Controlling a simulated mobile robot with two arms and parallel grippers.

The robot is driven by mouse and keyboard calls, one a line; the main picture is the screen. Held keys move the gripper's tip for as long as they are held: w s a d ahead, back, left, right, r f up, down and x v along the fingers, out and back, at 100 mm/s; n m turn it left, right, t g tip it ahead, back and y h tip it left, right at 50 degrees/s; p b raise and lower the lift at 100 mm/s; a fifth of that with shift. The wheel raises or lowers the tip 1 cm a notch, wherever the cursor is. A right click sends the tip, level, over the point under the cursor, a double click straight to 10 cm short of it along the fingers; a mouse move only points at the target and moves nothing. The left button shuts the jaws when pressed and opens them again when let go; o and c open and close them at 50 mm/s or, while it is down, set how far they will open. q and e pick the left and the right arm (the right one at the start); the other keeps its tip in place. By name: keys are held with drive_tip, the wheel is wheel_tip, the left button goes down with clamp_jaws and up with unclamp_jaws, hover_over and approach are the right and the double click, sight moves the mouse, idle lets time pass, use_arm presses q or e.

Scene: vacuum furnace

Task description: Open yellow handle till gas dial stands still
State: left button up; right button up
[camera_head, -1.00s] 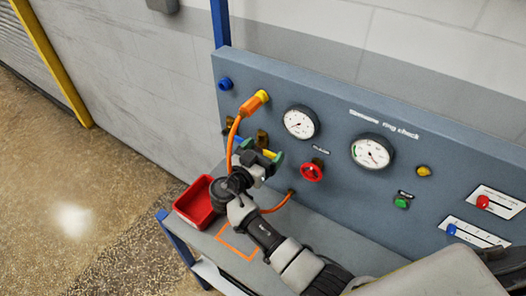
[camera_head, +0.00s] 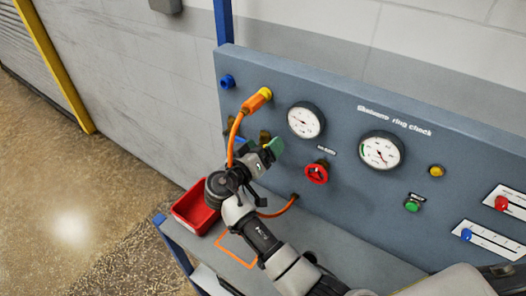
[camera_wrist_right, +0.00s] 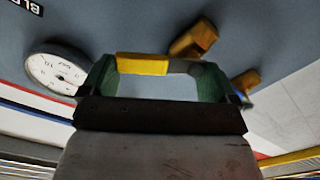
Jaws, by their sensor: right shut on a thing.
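The yellow handle (camera_wrist_right: 142,63) lies between the green-tipped fingers of my right gripper (camera_wrist_right: 155,75) in the right wrist view. My right gripper (camera_head: 266,155) is shut on it in front of the panel; in the head view the gripper hides the handle. A brass fitting (camera_wrist_right: 194,40) stands beside the handle in the wrist view. Two round white gauges sit on the panel: a left one (camera_head: 304,120) and a larger right one (camera_head: 381,151). I cannot tell which is the gas dial. My left gripper is not in view.
A red handwheel (camera_head: 317,172) is right of the gripper. An orange hose (camera_head: 233,135) hangs close left of it. A red bin (camera_head: 195,210) stands on the ledge below. The panel (camera_head: 345,205) also holds buttons and sliders.

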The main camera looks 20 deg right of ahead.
drive_tip(key=shift+w+r+n, duration=0.1)
drive_tip(key=shift+r+n, duration=0.05)
drive_tip(key=shift+n, duration=0.15)
drive_tip(key=o, duration=1)
drive_tip(key=shift+d, duration=0.1)
